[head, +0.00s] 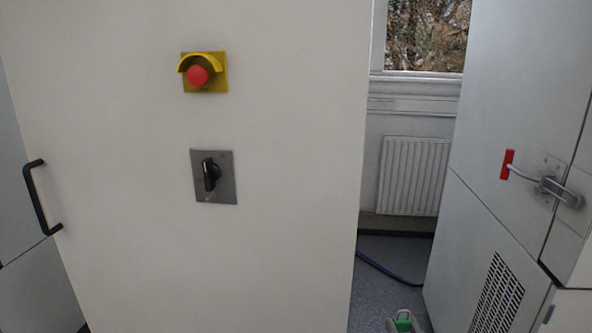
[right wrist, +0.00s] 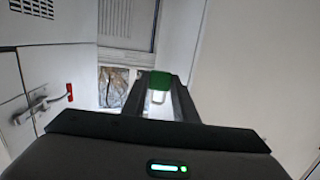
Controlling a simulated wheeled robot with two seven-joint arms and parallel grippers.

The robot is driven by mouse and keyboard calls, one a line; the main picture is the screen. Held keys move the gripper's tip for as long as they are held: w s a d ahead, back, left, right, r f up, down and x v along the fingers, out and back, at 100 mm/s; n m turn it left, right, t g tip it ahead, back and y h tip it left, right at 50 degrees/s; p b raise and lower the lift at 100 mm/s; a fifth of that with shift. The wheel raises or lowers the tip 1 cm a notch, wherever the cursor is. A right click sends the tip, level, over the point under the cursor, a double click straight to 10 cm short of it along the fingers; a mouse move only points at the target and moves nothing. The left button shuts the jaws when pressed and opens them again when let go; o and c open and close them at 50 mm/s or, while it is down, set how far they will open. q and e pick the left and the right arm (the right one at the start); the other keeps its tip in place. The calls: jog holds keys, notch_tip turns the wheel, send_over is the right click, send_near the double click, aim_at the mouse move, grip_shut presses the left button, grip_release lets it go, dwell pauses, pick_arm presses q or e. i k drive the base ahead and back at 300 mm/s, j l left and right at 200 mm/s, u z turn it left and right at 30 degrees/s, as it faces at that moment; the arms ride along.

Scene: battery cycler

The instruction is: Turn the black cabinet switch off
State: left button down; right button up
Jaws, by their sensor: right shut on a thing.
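The black cabinet switch (head: 211,174) is a rotary handle on a square grey plate (head: 229,191) on the pale cabinet front, in the head view. Its handle stands close to upright. My right gripper (head: 403,323) shows only in part at the bottom edge of the head view, low and to the right of the switch, well apart from it. In the right wrist view its fingers are shut on a green thing (right wrist: 159,81) with a pale loop, which looks like a padlock. The switch is not seen in the right wrist view. My left gripper is not in view.
A red emergency button (head: 198,76) with a yellow guard sits above the switch. A black door handle (head: 39,198) is at left. At right, a grey cabinet (head: 492,215) has a red-tipped lever latch (head: 547,185). Between the cabinets lies floor with a dark hose (head: 385,268); a radiator (head: 413,176) stands behind.

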aim_at(212, 172)
jog(key=k+l+u, duration=0.15)
jog(key=l, duration=0.3)
jog(key=k+l+u, duration=0.15)
jog(key=l, duration=0.25)
jog(key=k+l+u, duration=0.15)
jog(key=k+l, duration=0.15)
jog(key=l, duration=0.1)
